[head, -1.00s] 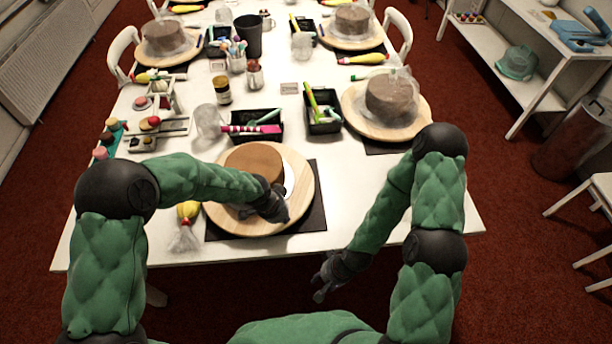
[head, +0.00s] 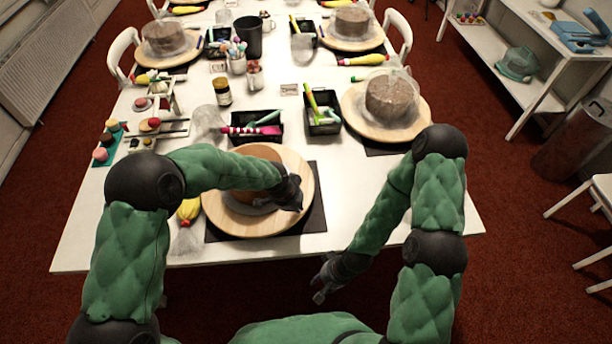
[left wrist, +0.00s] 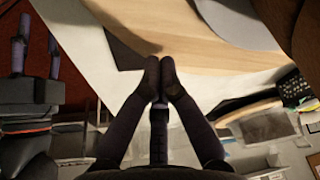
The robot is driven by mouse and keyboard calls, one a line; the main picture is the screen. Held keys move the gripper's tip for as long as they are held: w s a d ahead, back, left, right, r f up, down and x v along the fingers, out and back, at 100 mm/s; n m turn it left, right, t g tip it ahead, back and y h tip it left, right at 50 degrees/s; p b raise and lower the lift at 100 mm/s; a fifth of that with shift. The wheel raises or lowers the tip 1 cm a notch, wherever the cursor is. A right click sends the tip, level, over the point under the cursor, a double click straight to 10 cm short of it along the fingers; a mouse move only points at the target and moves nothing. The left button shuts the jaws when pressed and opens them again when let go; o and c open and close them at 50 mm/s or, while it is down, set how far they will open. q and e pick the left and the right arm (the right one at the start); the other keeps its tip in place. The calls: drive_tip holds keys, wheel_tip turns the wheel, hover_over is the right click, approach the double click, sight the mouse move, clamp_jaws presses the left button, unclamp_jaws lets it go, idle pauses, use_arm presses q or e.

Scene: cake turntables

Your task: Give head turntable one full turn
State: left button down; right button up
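The head turntable is the round wooden one (head: 243,226) nearest me, on a dark mat. A brown cake (head: 258,153) stands on its grey board, partly hidden behind my left forearm. My left gripper (head: 297,205) is over the right part of the turntable, near its rim. In the left wrist view its fingertips (left wrist: 160,66) are together with nothing seen between them, at the edge of the wooden disc (left wrist: 200,55). I cannot tell whether they touch it. My right gripper (head: 318,290) is open and empty, low in front of the table's near edge.
A yellow piping bag (head: 189,209) lies left of the turntable. Black trays of tools (head: 268,130) stand behind it. Another turntable (head: 365,125) with a covered cake is at the back right.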

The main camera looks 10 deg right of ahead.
use_arm(q)
wheel_tip(320, 180, up, 2)
drive_tip(key=shift+r+p, duration=0.1)
drive_tip(key=shift+p, duration=0.4)
drive_tip(key=s+a, duration=0.4)
drive_tip(key=a, duration=0.1)
drive_tip(key=s+a+p, duration=0.1)
drive_tip(key=a, duration=0.2)
drive_tip(key=shift+s, duration=0.4)
drive_tip(key=a+p, duration=0.2)
drive_tip(key=a, duration=0.1)
drive_tip(key=w+a+p, duration=0.1)
drive_tip(key=a+p, duration=0.1)
drive_tip(key=a, duration=0.1)
drive_tip(key=a+p, duration=0.2)
drive_tip(key=a, duration=0.1)
drive_tip(key=shift+w+a, duration=0.25)
drive_tip(key=shift+w, duration=0.1)
drive_tip(key=shift+a, duration=0.2)
drive_tip(key=shift+f, duration=0.2)
drive_tip(key=shift+f, duration=0.1)
